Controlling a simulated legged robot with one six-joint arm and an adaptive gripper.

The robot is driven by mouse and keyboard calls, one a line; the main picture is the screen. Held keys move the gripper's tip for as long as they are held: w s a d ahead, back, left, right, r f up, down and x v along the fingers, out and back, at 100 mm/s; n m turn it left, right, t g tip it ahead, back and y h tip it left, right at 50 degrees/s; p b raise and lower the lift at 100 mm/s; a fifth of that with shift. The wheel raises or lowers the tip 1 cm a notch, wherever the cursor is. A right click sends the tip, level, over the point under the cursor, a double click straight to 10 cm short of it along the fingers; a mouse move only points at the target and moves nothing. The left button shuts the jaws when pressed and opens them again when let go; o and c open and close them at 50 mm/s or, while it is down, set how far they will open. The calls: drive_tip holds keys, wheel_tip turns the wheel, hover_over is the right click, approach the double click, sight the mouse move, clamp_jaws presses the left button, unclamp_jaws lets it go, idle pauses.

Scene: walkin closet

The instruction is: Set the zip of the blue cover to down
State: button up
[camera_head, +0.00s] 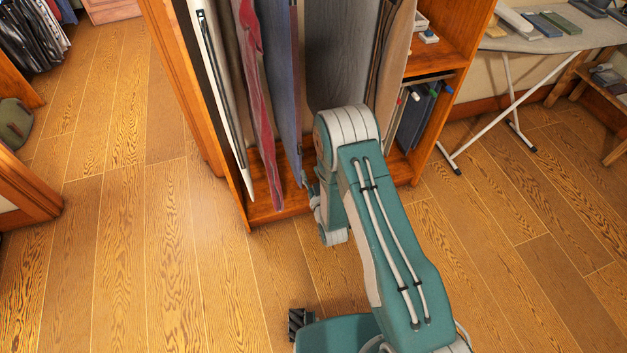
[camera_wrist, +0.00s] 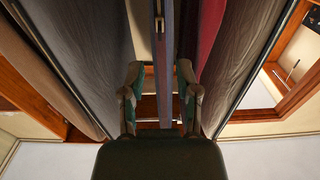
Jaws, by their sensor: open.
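The blue cover (camera_head: 280,65) hangs in the wooden closet, between a red cover (camera_head: 252,75) and a grey one (camera_head: 338,55). In the wrist view the blue cover's narrow edge (camera_wrist: 166,65) runs down the middle. A dark zip line with a small pale piece, possibly the pull (camera_wrist: 158,23), shows near the top there. My gripper (camera_wrist: 160,100) is open, with one finger on each side of the cover's edge; contact cannot be told. In the head view my gripper (camera_head: 313,195) is partly hidden by my arm, near the cover's lower end.
A white cover (camera_head: 215,85) hangs at the left and a brown one (camera_head: 393,55) at the right. The closet's side panels (camera_head: 180,85) flank them. An ironing board (camera_head: 545,35) stands at the right. The wood floor (camera_head: 150,250) is clear in front.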

drive_tip(key=v, duration=0.3)
idle(0.5)
drive_tip(key=w+d+r+m+g+h, duration=0.1)
drive_tip(key=d+r+g+h, duration=0.15)
drive_tip(key=r, duration=0.95)
drive_tip(key=w+d+r+m+g+h, duration=0.1)
drive_tip(key=d+r+g, duration=0.25)
drive_tip(key=r, duration=0.85)
drive_tip(key=s+d+r+g, duration=0.2)
drive_tip(key=s+r, duration=0.2)
drive_tip(key=s, duration=0.5)
drive_tip(key=s+d+r+g+h, duration=0.1)
drive_tip(key=s+d+r+g, duration=0.1)
drive_tip(key=s, duration=0.8)
drive_tip(key=s+d+r+m+g, duration=0.1)
drive_tip(key=s+d+r, duration=0.2)
drive_tip(key=s+r, duration=0.3)
drive_tip(key=s, duration=0.4)
drive_tip(key=shift+s+d+r+g, duration=0.2)
drive_tip(key=shift+s+d+g, duration=0.1)
drive_tip(key=shift+g, duration=0.1)
